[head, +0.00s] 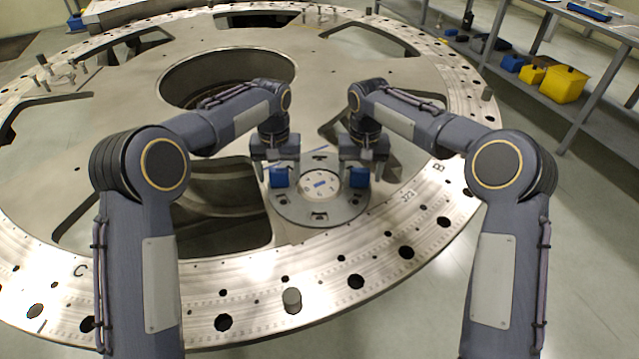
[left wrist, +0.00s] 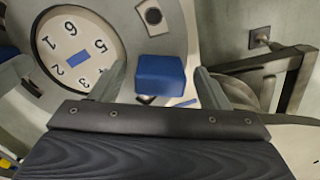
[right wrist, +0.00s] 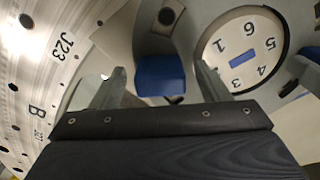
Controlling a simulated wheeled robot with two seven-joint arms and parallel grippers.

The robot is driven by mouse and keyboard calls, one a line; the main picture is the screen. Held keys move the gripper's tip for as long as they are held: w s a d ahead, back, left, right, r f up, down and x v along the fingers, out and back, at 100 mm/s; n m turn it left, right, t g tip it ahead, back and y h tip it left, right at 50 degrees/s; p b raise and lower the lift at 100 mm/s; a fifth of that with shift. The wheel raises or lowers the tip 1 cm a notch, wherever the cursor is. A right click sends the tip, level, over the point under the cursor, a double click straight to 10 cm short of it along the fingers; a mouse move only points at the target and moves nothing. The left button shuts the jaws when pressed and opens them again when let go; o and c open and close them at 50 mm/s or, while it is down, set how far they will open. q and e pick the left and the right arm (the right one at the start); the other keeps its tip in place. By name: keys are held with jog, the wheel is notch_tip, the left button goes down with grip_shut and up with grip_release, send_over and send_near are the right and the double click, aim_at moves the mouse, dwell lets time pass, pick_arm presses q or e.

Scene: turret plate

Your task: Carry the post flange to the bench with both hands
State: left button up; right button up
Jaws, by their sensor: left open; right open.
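The post flange (head: 318,212) is a round grey disc with a white numbered dial (head: 320,185) at its centre and two blue grip blocks. It lies on the large metal turret plate. My left gripper (head: 277,180) is open over the left blue block (head: 279,177); in the left wrist view that block (left wrist: 161,74) sits between the spread fingers. My right gripper (head: 362,178) is open over the right blue block (head: 358,177); in the right wrist view that block (right wrist: 160,76) sits between its spread fingers. Neither gripper visibly squeezes its block.
The turret plate (head: 330,75) has large cut-outs and a round central opening. A short grey peg (head: 291,300) stands on its near rim. A grey shelf bench (head: 600,20) stands at the back right, with yellow bins (head: 564,84) and blue bins on its lower shelf. Open floor lies between.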

pick_arm(q)
grip_shut()
pick_arm(e)
grip_shut()
pick_arm(q)
jog(key=shift+r, duration=0.15)
pick_arm(e)
jog(key=shift+r, duration=0.15)
